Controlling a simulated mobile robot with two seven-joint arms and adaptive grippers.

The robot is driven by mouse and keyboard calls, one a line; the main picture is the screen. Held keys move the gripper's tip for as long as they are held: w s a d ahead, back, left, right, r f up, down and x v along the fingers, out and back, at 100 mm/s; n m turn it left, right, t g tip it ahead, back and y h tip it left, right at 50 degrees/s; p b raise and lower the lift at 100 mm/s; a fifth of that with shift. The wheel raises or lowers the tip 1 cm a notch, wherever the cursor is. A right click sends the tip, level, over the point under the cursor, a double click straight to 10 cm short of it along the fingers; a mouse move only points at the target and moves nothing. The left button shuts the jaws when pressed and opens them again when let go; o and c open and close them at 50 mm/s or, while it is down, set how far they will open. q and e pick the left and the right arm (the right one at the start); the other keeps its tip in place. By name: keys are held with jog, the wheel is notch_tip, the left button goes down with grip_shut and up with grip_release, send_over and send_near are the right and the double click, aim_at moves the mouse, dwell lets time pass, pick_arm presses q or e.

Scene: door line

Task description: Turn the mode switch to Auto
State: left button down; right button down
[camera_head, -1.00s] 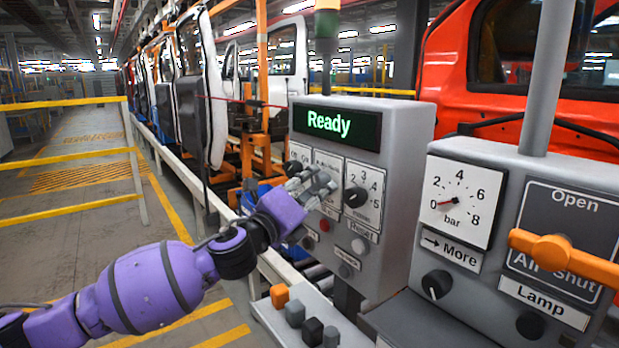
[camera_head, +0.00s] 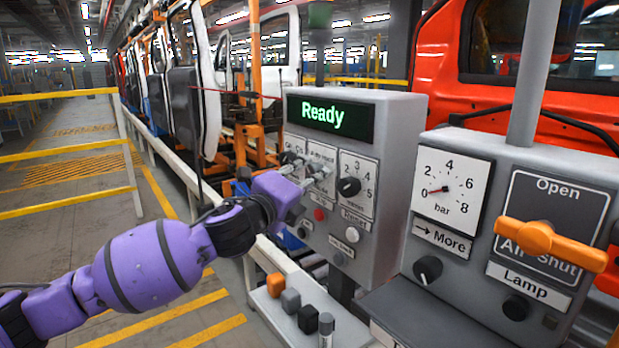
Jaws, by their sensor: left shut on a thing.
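The grey control box (camera_head: 384,160) stands in the middle, with a green "Ready" display (camera_head: 338,119). It carries several small switches; the middle plate (camera_head: 322,152) has small lettering I cannot fully read. My left gripper (camera_head: 309,170) reaches in from the left to that plate and is shut on a switch there, taken to be the mode switch. The fingers cover most of that switch, so where it points is hidden. A black dial (camera_head: 349,187) with numbers to 5 sits just right of it. My right gripper is not in view.
A red button (camera_head: 319,214) and a white button (camera_head: 352,235) sit below. A second box at right has a gauge (camera_head: 449,190), an orange handle (camera_head: 550,244) and dark knobs (camera_head: 428,269). Yellow rails stand at left.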

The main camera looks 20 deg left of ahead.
pick_arm(q)
jog(key=shift+a+f, duration=0.15)
jog(key=shift+f, duration=0.2)
jog(key=c, duration=1.6)
grip_release()
jog(key=shift+o, duration=0.2)
jog(key=shift+r, duration=0.15)
jog(key=v, duration=1.2)
